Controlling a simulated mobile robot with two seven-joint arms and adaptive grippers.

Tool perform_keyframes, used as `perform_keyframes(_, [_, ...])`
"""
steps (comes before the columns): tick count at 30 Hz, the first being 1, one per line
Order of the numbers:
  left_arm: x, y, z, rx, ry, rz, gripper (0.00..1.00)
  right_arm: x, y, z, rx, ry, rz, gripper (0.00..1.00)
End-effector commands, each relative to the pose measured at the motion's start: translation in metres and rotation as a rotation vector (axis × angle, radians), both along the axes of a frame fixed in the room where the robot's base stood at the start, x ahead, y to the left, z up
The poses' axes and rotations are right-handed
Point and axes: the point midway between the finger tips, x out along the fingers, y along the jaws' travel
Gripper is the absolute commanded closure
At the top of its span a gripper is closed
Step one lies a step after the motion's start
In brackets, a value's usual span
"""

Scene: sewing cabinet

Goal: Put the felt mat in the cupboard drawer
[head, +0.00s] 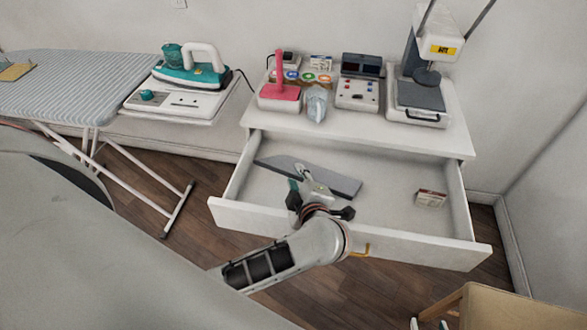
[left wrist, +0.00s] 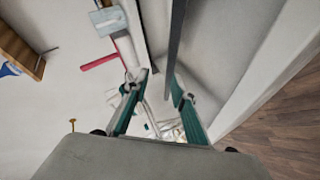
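The felt mat (head: 335,182) is a long grey strip lying slantwise inside the open white cupboard drawer (head: 420,250). In the left wrist view the mat (left wrist: 175,38) is seen as a thin dark strip running down towards the fingertips. My left gripper (head: 303,178) reaches into the drawer at the mat's near side. Its teal fingers (left wrist: 160,82) stand apart, with the mat's end near the right finger; I see no grip on it. My right gripper (head: 429,322) seems to be at the bottom edge, mostly cut off, with its two tips apart.
A small box (head: 431,199) lies in the drawer's right part. The cupboard top (head: 300,128) holds a pink stand, a power supply and a machine. A wooden piece (head: 510,308) is at the bottom right.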

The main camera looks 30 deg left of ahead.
Motion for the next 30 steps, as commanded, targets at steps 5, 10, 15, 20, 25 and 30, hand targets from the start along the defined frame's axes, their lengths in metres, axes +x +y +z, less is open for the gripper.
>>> perform_keyframes(5, [-0.024, -0.021, 0.013, -0.005, 0.002, 0.001, 0.75, 0.000, 0.000, 0.005, 0.000, -0.001, 0.001, 0.60])
perform_keyframes(10, [-0.038, -0.031, 0.021, -0.001, 0.002, 0.001, 0.75, 0.001, 0.000, 0.006, 0.000, -0.001, 0.001, 0.60])
perform_keyframes(15, [-0.042, -0.035, 0.024, 0.000, -0.001, 0.001, 0.75, 0.000, -0.001, 0.006, -0.002, -0.002, 0.000, 0.60])
perform_keyframes(20, [-0.042, -0.035, 0.024, 0.000, -0.001, 0.001, 0.75, 0.001, -0.001, 0.006, -0.003, -0.002, 0.001, 0.60])
perform_keyframes(25, [-0.042, -0.035, 0.024, 0.001, 0.000, 0.001, 0.75, 0.001, -0.001, 0.006, -0.002, -0.003, 0.001, 0.60])
perform_keyframes(30, [-0.042, -0.035, 0.024, 0.001, 0.000, 0.001, 0.75, 0.001, -0.001, 0.007, -0.002, -0.004, 0.001, 0.60])
